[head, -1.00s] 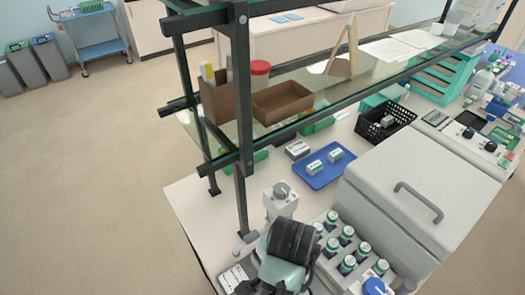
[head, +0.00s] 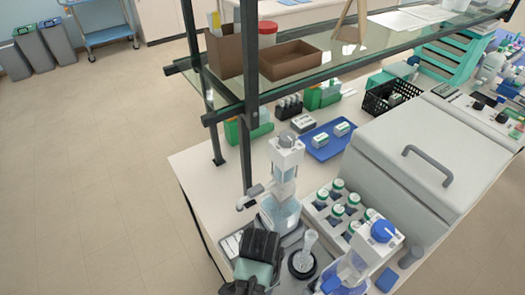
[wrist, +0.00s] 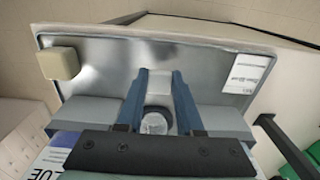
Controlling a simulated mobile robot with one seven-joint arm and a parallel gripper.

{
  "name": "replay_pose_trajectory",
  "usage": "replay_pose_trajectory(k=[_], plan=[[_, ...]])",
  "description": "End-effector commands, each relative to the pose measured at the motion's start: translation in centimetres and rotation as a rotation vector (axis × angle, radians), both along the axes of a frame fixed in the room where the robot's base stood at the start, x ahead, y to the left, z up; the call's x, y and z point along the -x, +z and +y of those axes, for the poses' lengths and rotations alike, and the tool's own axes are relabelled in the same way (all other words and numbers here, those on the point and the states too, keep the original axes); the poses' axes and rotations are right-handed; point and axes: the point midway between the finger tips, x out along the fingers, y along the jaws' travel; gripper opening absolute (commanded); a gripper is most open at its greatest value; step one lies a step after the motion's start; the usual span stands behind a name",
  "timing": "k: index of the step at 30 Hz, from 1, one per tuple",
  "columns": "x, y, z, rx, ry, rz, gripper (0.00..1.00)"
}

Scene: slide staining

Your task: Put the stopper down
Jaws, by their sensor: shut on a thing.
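In the wrist view, my gripper (wrist: 157,92) has its two blue fingers on either side of a small, round, pale clear stopper (wrist: 155,122). It is shut on the stopper, over a grey metal tray (wrist: 110,60). In the head view, dark and teal parts of my arm stand at the bottom edge; the fingertips and held stopper cannot be made out there. The same tray, with a white label, partly shows (head: 232,243). A clear glass piece (head: 308,240) stands in a dark round base right of my arm.
A clear dispenser bottle (head: 284,175) stands behind my arm. A rack of green-capped bottles (head: 322,222) and a blue-knobbed bottle (head: 383,232) stand to the right, before a large grey box (head: 420,165). A dark shelf post (head: 248,100) rises close by. In the wrist view, a tan block (wrist: 58,63) sits at the tray's corner.

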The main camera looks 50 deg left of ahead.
Motion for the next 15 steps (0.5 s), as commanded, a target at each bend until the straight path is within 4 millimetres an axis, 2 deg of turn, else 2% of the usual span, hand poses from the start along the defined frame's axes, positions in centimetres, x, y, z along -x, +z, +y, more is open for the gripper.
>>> replay_pose_trajectory(k=[3,6,15], plan=[[0.1,-1.8,-0.1,0.003,0.001,0.003,0.00],[0.1,-2.7,0.0,0.002,0.000,0.002,0.00],[0.0,-2.9,0.0,0.001,0.000,0.001,0.00]])
